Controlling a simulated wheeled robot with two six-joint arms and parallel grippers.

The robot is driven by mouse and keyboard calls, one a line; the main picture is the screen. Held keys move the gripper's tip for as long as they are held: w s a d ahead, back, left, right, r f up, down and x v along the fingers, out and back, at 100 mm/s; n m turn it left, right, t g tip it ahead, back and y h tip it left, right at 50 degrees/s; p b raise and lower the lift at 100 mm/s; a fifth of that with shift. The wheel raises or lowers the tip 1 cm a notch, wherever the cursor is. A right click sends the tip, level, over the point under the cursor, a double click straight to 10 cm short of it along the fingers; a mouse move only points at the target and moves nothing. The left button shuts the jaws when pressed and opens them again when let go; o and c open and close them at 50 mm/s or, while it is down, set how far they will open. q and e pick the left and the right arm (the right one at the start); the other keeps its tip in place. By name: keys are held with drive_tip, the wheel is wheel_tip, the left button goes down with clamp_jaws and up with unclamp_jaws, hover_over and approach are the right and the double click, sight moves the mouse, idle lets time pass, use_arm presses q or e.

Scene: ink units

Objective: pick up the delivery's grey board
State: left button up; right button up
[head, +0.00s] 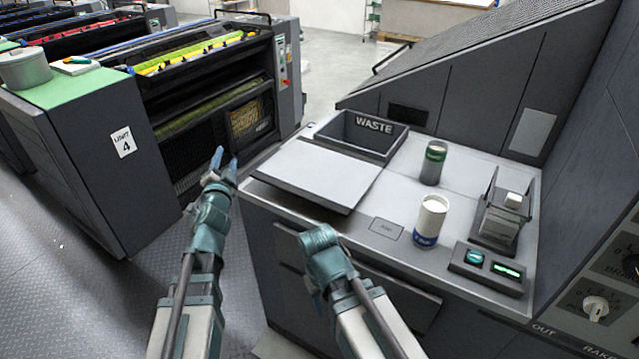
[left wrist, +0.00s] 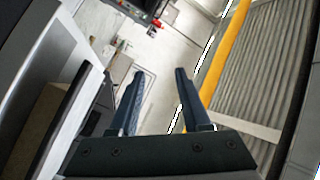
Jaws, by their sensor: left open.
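A flat light-grey board (head: 318,176) lies on the left end of the grey counter, in front of the waste bin. Its left side reaches to the counter's edge, and I cannot tell whether it overhangs. My left gripper (head: 226,160) is open and empty, left of the board and apart from it, over the gap beside the counter. In the left wrist view, its two fingers (left wrist: 158,75) are spread with nothing between them, and I see no board for certain. My right arm reaches up before the counter's front; its fingers do not show.
The waste bin (head: 362,135) stands behind the board. A green-banded can (head: 433,163), a white-and-blue can (head: 430,220) and a small device (head: 502,215) stand to the right. Press unit 4 (head: 75,165) is at the left, across an open floor gap.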

use_arm(q)
drive_tip(key=d+m+t+h+b, duration=0.1)
drive_tip(key=d+m+h+b, duration=0.15)
drive_tip(key=m+h, duration=0.4)
drive_tip(key=m+g+h+b, duration=0.5)
drive_tip(key=m+g+h, duration=0.45)
drive_tip(key=m, duration=0.35)
approach(292, 188)
drive_tip(key=shift+g+y, duration=0.25)
drive_tip(key=shift+y, duration=0.05)
drive_tip(key=x, duration=0.5)
drive_tip(key=shift+s+r, duration=0.1)
drive_tip(key=shift+r, duration=0.05)
use_arm(e)
wheel_tip(292, 188, down, 9)
use_arm(q)
drive_tip(key=shift+d, duration=0.15)
drive_tip(key=x, duration=0.5)
drive_tip(key=shift+w, duration=0.2)
drive_tip(key=shift+c, duration=0.3)
clamp_jaws()
